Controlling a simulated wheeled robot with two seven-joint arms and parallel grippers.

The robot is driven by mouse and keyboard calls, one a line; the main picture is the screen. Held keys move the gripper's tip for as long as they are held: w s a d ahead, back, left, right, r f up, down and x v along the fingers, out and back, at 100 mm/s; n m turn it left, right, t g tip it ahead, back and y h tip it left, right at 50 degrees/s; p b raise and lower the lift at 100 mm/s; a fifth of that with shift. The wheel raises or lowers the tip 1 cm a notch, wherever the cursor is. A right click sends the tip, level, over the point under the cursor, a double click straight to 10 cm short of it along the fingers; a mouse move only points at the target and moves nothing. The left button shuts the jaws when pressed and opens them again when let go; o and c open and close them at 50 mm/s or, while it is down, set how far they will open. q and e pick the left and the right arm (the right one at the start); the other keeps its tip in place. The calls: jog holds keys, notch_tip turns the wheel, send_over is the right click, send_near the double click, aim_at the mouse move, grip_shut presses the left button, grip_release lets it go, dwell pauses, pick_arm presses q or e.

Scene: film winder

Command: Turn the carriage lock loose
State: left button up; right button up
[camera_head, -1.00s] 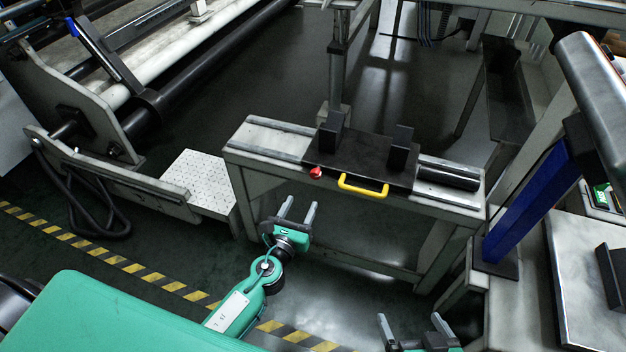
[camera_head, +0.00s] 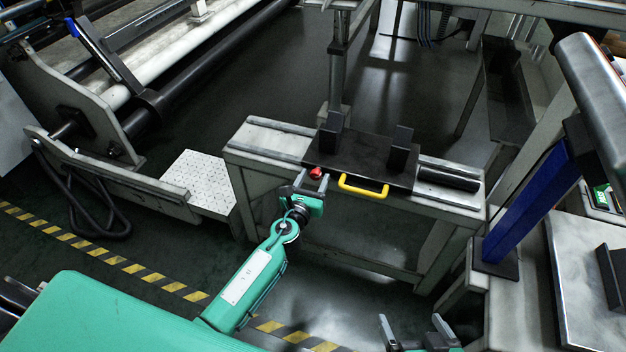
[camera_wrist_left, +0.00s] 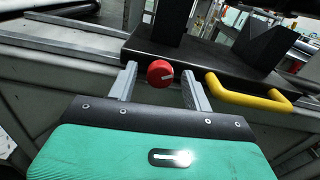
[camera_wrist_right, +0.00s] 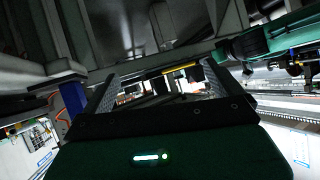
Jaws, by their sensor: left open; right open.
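The carriage (camera_head: 370,157) is a dark plate with two black upright blocks, sitting on the rails of a grey bench. A red knob (camera_head: 315,173), the carriage lock, sits at its front left corner. A yellow handle (camera_head: 363,186) is on its front edge. My left gripper (camera_head: 311,181) is open at the knob. My right gripper (camera_head: 416,325) is open and empty, low at the bottom of the head view, away from the bench.
The bench's bare rail (camera_head: 270,136) runs left of the carriage, and a dark roller (camera_head: 447,177) lies right of it. A blue post (camera_head: 527,205) stands at the right. A perforated step (camera_head: 200,182) is at the left.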

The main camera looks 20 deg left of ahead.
pick_arm(q)
jog(key=c, duration=1)
jog(key=shift+o, duration=0.2)
